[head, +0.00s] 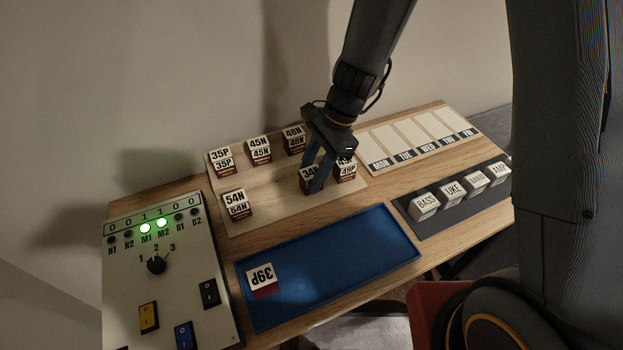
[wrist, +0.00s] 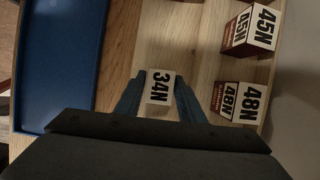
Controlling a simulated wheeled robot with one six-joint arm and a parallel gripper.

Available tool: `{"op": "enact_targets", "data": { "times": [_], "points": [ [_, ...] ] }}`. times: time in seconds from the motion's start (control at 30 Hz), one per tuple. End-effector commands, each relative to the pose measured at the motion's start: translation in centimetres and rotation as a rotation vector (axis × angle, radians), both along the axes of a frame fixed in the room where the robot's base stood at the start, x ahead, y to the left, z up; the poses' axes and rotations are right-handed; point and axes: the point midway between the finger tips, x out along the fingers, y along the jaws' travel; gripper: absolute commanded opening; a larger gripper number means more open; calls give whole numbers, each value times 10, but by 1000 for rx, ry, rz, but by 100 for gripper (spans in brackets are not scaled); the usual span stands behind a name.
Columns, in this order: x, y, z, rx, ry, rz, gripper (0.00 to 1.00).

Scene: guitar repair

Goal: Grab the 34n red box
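The 34N box (head: 306,177) has a white label top and dark red sides. It stands on the pale wooden board (head: 270,205), left of the 49P box (head: 346,170). My gripper (head: 317,180) points down at the 34N box with a blue finger on either side of it. In the wrist view the 34N box (wrist: 160,87) sits between the two fingertips (wrist: 160,88), label facing me. The fingers look very close to its sides, but I cannot tell whether they touch and grip it.
Boxes 35P (head: 222,162), 45N (head: 259,150), 48N (head: 293,140) and 54N (head: 237,204) stand on the same board. A blue tray (head: 345,262) in front holds the 39P box (head: 263,277). A switch panel (head: 190,290) is at left, labelled blocks (head: 452,193) at right.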

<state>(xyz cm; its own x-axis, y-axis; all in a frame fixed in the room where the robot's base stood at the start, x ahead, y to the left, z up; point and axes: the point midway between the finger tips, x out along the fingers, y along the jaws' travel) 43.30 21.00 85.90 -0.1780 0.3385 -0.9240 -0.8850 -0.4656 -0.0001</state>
Motion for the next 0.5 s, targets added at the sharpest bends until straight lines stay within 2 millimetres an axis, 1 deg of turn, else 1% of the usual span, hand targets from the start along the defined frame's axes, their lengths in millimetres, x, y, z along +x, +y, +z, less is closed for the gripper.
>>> {"op": "enact_targets", "data": {
  "times": [0.03, 0.17, 0.5],
  "points": [
    [0, 0, 0, 0, 0, 0, 26],
    [0, 0, 0, 0, 0, 0, 4],
    [0, 0, 2, 0, 0, 0, 4]
  ]
}}
